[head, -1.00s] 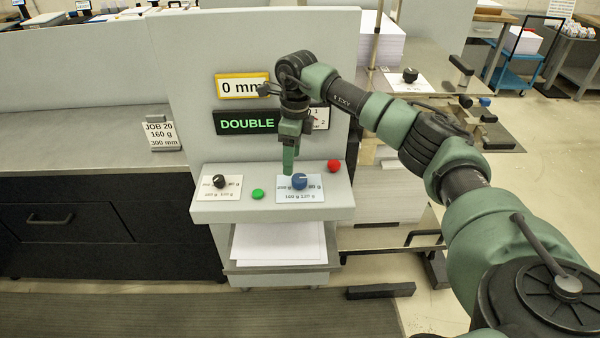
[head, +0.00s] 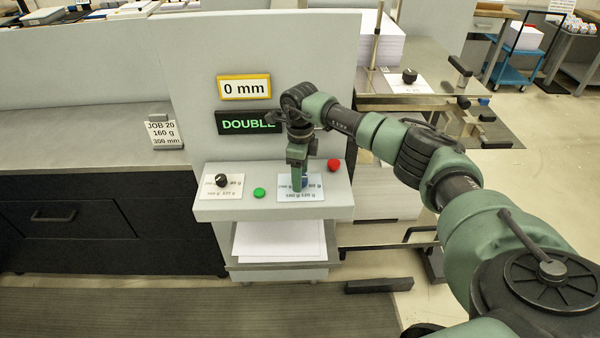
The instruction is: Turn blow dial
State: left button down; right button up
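A blue dial (head: 305,182) sits on a pale blue card (head: 313,195) with gram marks, on the grey control shelf (head: 235,210). My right gripper (head: 297,186) points down at the blue dial and covers most of it. Its fingers overlap in this view, so I cannot tell whether they are open or closed on the dial. A black dial (head: 221,180) on a white card with gram marks is at the left of the shelf. No label in view reads "blow". My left gripper is not in view.
A green button (head: 258,193) lies between the two dials, and a red button (head: 333,165) is behind and right of the blue one. Displays above read "0 mm" (head: 244,88) and "DOUBLE" (head: 240,123). Another black dial (head: 409,76) stands on the side table at right.

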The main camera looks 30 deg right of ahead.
grip_shut()
